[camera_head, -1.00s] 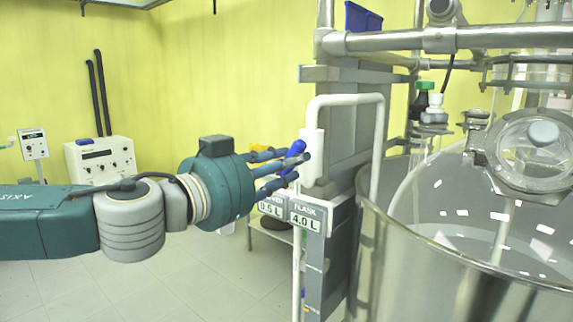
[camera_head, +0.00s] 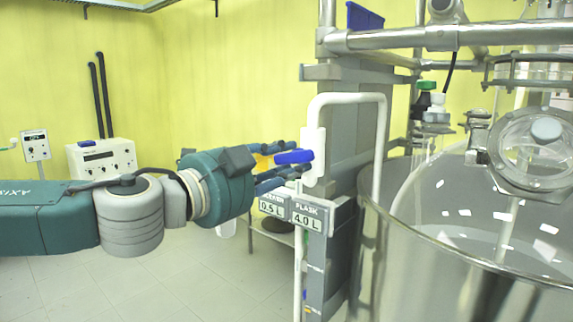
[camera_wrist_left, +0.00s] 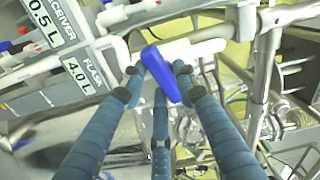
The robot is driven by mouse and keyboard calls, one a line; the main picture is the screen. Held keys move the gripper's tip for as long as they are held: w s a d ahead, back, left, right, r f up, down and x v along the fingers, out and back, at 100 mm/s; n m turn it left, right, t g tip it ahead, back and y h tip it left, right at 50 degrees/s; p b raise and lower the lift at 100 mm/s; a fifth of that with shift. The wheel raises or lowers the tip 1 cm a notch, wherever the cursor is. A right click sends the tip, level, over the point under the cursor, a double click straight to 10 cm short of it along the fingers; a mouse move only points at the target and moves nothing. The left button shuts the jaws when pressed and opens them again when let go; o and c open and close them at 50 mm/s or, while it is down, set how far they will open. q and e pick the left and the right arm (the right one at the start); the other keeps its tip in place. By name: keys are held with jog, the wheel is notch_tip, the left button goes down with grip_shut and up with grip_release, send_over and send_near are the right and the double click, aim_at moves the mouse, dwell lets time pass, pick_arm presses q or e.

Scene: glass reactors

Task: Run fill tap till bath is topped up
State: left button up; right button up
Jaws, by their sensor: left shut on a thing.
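The fill tap is a white valve body (camera_head: 312,140) with a blue lever handle (camera_head: 294,157). Its white pipe (camera_head: 346,98) arches right and drops toward the steel bath (camera_head: 410,268). The bath surrounds a large glass vessel (camera_head: 470,195). My left gripper (camera_head: 284,165) comes in from the left and is shut on the blue handle, which points left and nearly level. In the left wrist view the blue handle (camera_wrist_left: 160,74) lies between my three fingers (camera_wrist_left: 155,85). I cannot make out flowing water or the bath's level. My right gripper is not in view.
Labels under the tap read receiver 0.5 L (camera_head: 271,206) and flask 4.0 L (camera_head: 306,215). Steel frame bars (camera_head: 450,40) cross above the bath. A glass lid (camera_head: 540,150) sits at right. A white instrument (camera_head: 102,158) stands back left. Floor at lower left is clear.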

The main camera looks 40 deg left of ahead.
pick_arm(q)
jog(key=shift+a+f+m, duration=0.1)
jog(key=shift+m, duration=1.5)
jog(key=o, duration=0.9)
jog(key=shift+c, duration=0.2)
jog(key=shift+o, duration=1.2)
jog(key=shift+w, duration=0.2)
